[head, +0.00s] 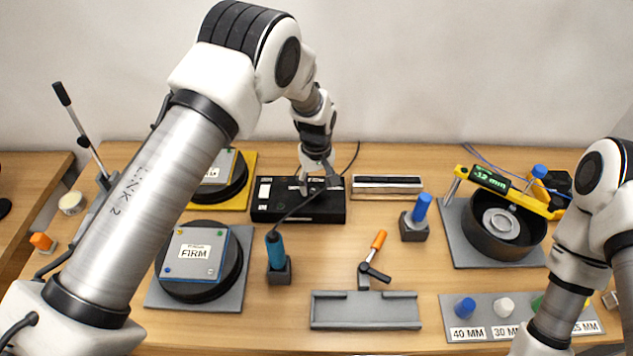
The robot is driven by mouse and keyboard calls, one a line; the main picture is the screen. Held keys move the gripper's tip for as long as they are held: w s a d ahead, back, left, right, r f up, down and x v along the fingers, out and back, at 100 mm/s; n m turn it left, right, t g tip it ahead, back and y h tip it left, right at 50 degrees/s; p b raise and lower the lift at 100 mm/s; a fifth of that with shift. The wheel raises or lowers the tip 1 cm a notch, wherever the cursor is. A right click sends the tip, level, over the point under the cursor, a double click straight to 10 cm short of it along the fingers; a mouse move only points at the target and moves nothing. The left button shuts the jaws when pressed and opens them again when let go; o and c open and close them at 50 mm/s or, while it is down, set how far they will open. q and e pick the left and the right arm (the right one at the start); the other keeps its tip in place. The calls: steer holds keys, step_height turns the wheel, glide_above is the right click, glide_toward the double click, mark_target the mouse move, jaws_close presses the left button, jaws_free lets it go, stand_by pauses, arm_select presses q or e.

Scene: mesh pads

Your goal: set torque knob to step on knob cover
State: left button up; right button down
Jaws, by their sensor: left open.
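A black box (270,212) with pale labels on its top lies at the back middle of the table. It may be the unit with the torque knob, but I cannot make out the knob or the knob cover, and my gripper hides part of its top. My left gripper (319,188) is open and points down at the right part of this box. I cannot tell whether its fingers touch anything. A blue-handled tool (275,250) stands in a dark holder in front of the box, with a dark cord running from its top past the box. My right gripper is out of view.
A pad marked FIRM (195,255) sits front left, another pad (222,167) behind it. A blue-topped block (421,209), an orange-handled clamp (377,243) and a grey tray (365,312) stand right of centre. A round black pot (478,239) and a size rack (485,331) are farther right.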

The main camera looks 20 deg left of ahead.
mark_target(316, 190)
arm_select(q)
steer(key=f, duration=0.2)
steer(key=w+f, duration=0.1)
steer(key=shift+a, duration=0.35)
steer(key=shift+w+f, duration=0.2)
steer(key=shift+f, duration=0.15)
steer(key=shift+s+d+r, duration=0.15)
steer(key=shift+s, duration=0.05)
steer(key=shift+s+r, duration=0.15)
steer(key=c, duration=1.1)
jaws_close()
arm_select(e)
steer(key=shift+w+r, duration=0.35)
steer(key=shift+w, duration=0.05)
